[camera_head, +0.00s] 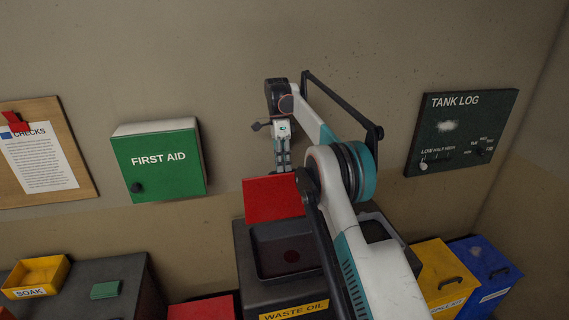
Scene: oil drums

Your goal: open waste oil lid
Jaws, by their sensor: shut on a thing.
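The waste oil container (250,258) is a dark grey box with a yellow WASTE OIL label (294,310). Its red lid (268,200) is raised, standing tilted up behind the recessed square opening (282,252). A dark round hole shows in the floor of the recess. My gripper (284,167) is at the upper edge of the red lid, pointing down, and is shut on it. The exact contact of the fingers is too small to see clearly. My arm hides the right part of the lid and of the container.
A green first aid box (160,162) and a TANK LOG board (462,130) hang on the wall. At left are a yellow SOAK tray (37,275) and a dark cabinet (128,272). At right are a yellow bin (440,272) and a blue bin (485,265).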

